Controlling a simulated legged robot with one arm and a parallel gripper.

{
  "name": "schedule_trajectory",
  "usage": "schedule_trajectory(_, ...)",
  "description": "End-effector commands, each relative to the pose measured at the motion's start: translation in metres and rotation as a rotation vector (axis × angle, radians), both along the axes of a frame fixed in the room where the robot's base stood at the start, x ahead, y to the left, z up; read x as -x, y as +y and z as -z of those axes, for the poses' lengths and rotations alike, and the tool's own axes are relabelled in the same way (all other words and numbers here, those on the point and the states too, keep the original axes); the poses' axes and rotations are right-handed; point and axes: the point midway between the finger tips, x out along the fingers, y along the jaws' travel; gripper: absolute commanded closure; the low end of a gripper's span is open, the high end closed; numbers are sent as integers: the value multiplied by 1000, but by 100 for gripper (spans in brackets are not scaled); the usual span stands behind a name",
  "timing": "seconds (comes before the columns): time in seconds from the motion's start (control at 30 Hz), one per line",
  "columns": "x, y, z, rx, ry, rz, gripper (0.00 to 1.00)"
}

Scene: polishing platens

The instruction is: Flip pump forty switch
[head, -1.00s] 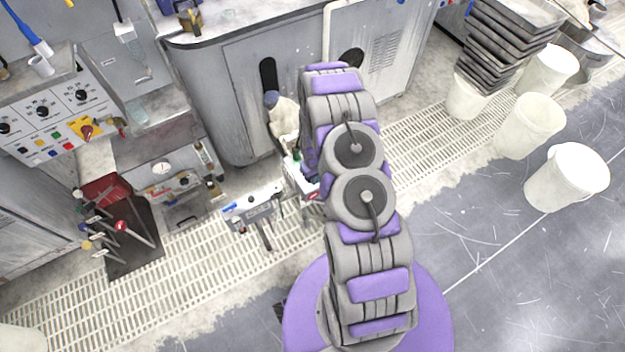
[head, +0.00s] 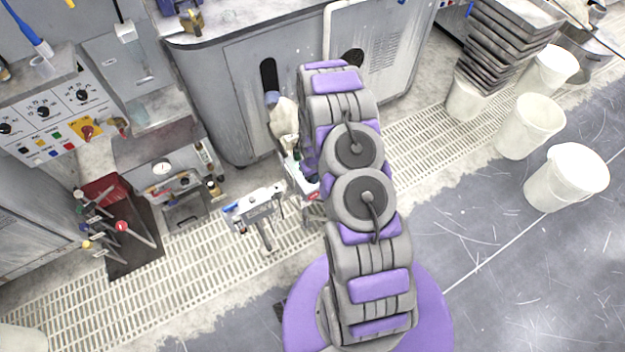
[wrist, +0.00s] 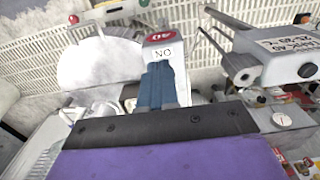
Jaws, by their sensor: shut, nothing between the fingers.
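In the wrist view, my gripper (wrist: 160,72) is shut and empty, its blue-grey fingers close together. The fingertips are right at a pale block with a label reading "NO" (wrist: 163,52), which may be "ON" seen upside down. They overlap its lower part; I cannot tell whether they touch. In the head view, my arm hides the gripper and the switch.
A grey labelled unit (wrist: 290,48) is close on the right in the wrist view. In the head view, a small pale box (head: 258,204) stands left of my arm, with levers (head: 122,226) and a control panel (head: 60,110) further left. Buckets (head: 566,178) stand at right.

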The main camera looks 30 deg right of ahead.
Motion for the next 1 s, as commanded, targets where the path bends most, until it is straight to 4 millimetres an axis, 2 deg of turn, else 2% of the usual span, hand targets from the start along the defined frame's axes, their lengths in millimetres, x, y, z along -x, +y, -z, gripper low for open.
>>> schedule_trajectory(0.7, -1, 0, -54, 0, -3, 0, 100)
schedule_trajectory(1.0, -1, 0, -59, 0, -1, -1, 100)
